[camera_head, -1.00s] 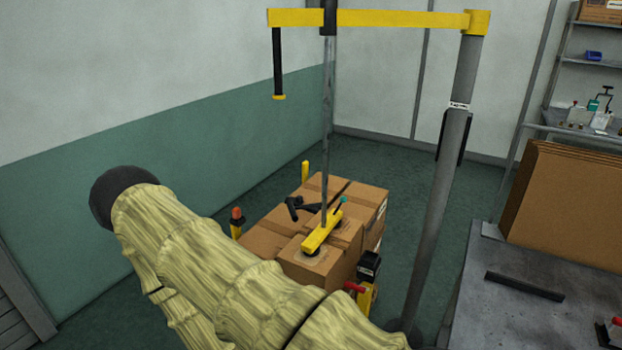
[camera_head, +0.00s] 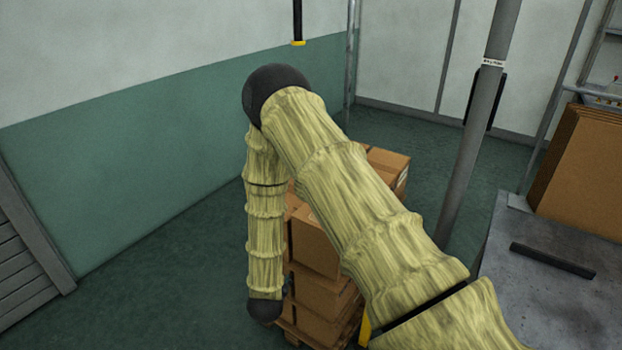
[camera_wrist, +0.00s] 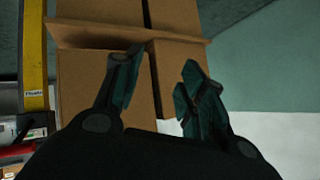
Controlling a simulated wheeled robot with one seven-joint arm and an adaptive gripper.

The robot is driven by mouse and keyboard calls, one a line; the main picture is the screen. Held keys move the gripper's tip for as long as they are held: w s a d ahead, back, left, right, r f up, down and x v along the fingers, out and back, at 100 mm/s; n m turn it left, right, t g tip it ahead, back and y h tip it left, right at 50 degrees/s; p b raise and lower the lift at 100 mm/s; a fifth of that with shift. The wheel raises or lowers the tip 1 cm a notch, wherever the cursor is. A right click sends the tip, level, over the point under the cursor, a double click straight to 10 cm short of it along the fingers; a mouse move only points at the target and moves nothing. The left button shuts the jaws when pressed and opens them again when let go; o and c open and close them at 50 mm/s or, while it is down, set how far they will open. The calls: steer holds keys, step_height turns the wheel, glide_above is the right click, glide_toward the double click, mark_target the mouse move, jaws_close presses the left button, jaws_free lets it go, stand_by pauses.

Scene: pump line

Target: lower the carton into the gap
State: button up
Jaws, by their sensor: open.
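Brown cartons (camera_head: 315,240) stand in a stack on a wooden pallet (camera_head: 292,334) in the head view. My arm covers much of the stack, including its top middle. I cannot tell which carton is the one to lower, and the gap does not show clearly. In the wrist view, my gripper (camera_wrist: 162,66) is open, with its two dark green fingers apart and nothing held between them. Carton faces (camera_wrist: 88,80) fill the view beyond the fingers, with a narrow dark seam between two of them. I cannot tell whether the fingers touch the cardboard.
A grey post (camera_head: 478,130) stands right of the stack. A metal table (camera_head: 540,300) with a dark bar (camera_head: 552,260) and flat cardboard sheets (camera_head: 585,165) is at right. A yellow upright (camera_wrist: 36,55) is close at left in the wrist view. Floor left of the stack is clear.

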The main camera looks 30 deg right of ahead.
steer(key=w+d+r+m+h+b, duration=0.3)
steer(key=w+d+r+m+h, duration=0.2)
steer(key=w+r+m, duration=0.45)
steer(key=w+d+r+m+g+h+b, duration=0.3)
steer(key=d+r+m+g, duration=0.1)
steer(key=r+m, duration=0.45)
steer(key=w+d+r+m+g+h+b, duration=0.25)
steer(key=r+m+g, duration=0.35)
steer(key=r, duration=0.4)
steer(key=shift+m+t+y, duration=0.25)
steer(key=shift+m+t, duration=0.05)
steer(key=shift+t, duration=0.3)
steer(key=d, duration=0.3)
steer(key=d+f+p, duration=0.1)
steer(key=d, duration=0.2)
steer(key=d+f, duration=0.1)
steer(key=d, duration=0.3)
steer(key=shift+f+p, duration=0.1)
steer(key=shift+p, duration=0.3)
steer(key=shift+a, duration=0.1)
steer(key=shift+s, duration=0.1)
jaws_close()
